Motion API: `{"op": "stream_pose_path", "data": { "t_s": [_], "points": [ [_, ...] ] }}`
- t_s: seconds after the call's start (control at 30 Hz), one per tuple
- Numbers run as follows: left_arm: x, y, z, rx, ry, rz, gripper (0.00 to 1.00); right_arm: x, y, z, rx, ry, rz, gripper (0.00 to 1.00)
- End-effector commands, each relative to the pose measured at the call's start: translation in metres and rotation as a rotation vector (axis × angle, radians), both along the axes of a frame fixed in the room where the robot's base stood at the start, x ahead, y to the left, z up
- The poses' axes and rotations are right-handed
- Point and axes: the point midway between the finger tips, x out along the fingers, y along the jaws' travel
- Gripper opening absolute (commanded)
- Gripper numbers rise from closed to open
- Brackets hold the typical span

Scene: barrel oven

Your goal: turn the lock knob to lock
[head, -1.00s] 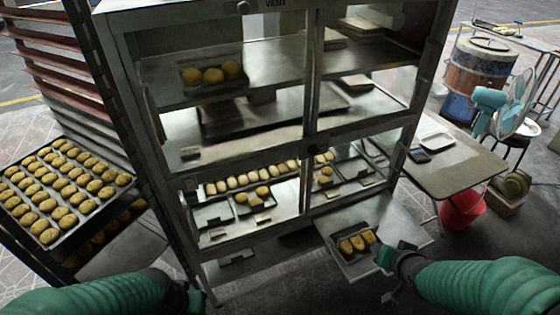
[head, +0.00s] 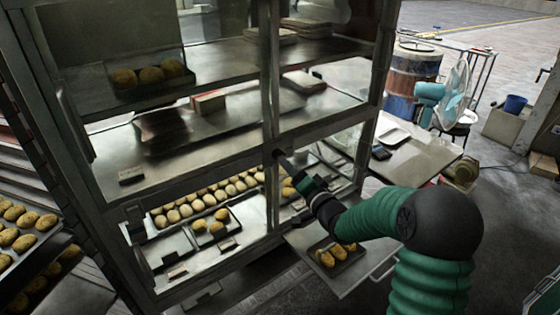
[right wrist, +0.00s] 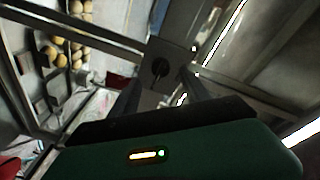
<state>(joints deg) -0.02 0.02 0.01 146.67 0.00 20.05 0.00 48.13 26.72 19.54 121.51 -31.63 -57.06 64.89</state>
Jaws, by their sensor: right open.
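The dark lock knob (right wrist: 160,67) sits on a square metal plate where the cabinet's frame bars cross. In the head view the knob is hard to make out, largely merged with the dark fingertips on the middle post of the oven cabinet (head: 268,90). My right gripper (head: 284,160) reaches up to that post from the right. In the right wrist view its two fingers (right wrist: 162,92) are open, one on each side of the knob's line. I cannot tell whether they touch the knob. My left gripper is out of view.
A tray of buns (head: 335,258) rests on the pulled-out shelf (head: 365,275) below my right arm. More bun trays are inside the cabinet, and a rack (head: 40,255) stands at left. A side table (head: 420,160) and blue fan (head: 450,90) are at right.

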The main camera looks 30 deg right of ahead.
Motion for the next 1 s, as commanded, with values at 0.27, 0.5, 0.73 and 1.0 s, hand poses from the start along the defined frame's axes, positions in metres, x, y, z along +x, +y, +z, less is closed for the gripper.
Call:
{"op": "stream_pose_path", "data": {
  "t_s": [0.27, 0.5, 0.73, 1.0],
  "points": [
    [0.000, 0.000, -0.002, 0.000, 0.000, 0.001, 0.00, 0.053, -0.006, -0.001, 0.001, 0.000, -0.001, 0.55],
    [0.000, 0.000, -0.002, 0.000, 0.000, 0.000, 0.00, 0.061, -0.007, -0.001, 0.001, 0.001, -0.002, 0.55],
    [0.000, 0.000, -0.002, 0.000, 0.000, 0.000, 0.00, 0.061, -0.006, 0.000, 0.000, 0.001, -0.001, 0.40],
    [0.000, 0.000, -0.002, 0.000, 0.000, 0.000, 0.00, 0.061, -0.007, -0.001, 0.000, 0.002, -0.001, 0.04]
  ]
}}
